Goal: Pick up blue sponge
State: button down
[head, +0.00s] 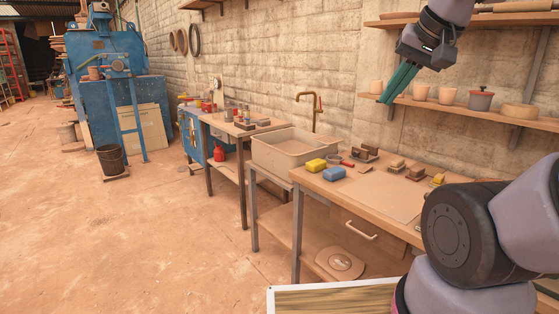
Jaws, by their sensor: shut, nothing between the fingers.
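The blue sponge (334,174) lies flat on the near left part of the wooden workbench (383,204). A yellow sponge (316,165) lies just behind it and to its left. My gripper (387,101) has green fingers and is up at the right, in front of the wall shelves. It points down and to the left, well above the bench and apart from the blue sponge. Its fingers are shut with nothing between them. Nothing hides the blue sponge.
A sink (287,147) with a brass tap (314,110) adjoins the bench on the left. Brushes and small blocks lie behind the sponges. Cups and a lidded pot (480,100) stand on the lower shelf near my gripper. The bench middle is clear.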

aim_at(337, 173)
jog(key=i+j+z, duration=0.1)
jog(key=i+j, duration=0.15)
jog(key=i, duration=0.2)
jog(key=i+j+z, duration=0.1)
jog(key=i+j, duration=0.15)
jog(key=i, duration=0.2)
jog(key=i+j+z, duration=0.15)
jog(key=i+j, duration=0.15)
jog(key=i, duration=0.15)
